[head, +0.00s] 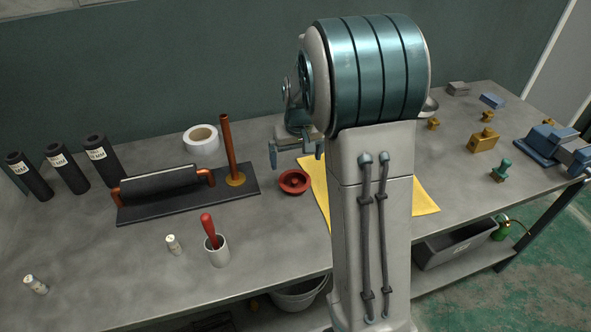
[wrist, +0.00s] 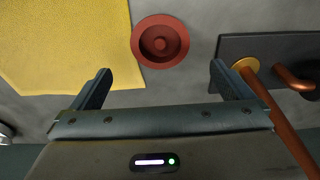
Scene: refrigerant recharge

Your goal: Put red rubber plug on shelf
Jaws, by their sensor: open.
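The red rubber plug (head: 294,182) is a round, dished red piece lying on the grey workbench (head: 190,285), beside the yellow cloth. In the wrist view the plug (wrist: 160,42) sits ahead of my gripper (wrist: 160,88), roughly midway between the two fingers and beyond their tips. My gripper is open and empty. In the head view my gripper (head: 296,150) hangs above the bench just behind the plug, partly hidden by my arm. A lower shelf (head: 470,258) shows under the bench at the right, mostly hidden by the bench top and my arm.
A yellow cloth (wrist: 65,45) lies beside the plug. A dark plate with an upright copper pipe (head: 229,150) stands left of the plug; the pipe is near my gripper's right finger in the wrist view. A grey bin (head: 455,245) sits on the lower shelf.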

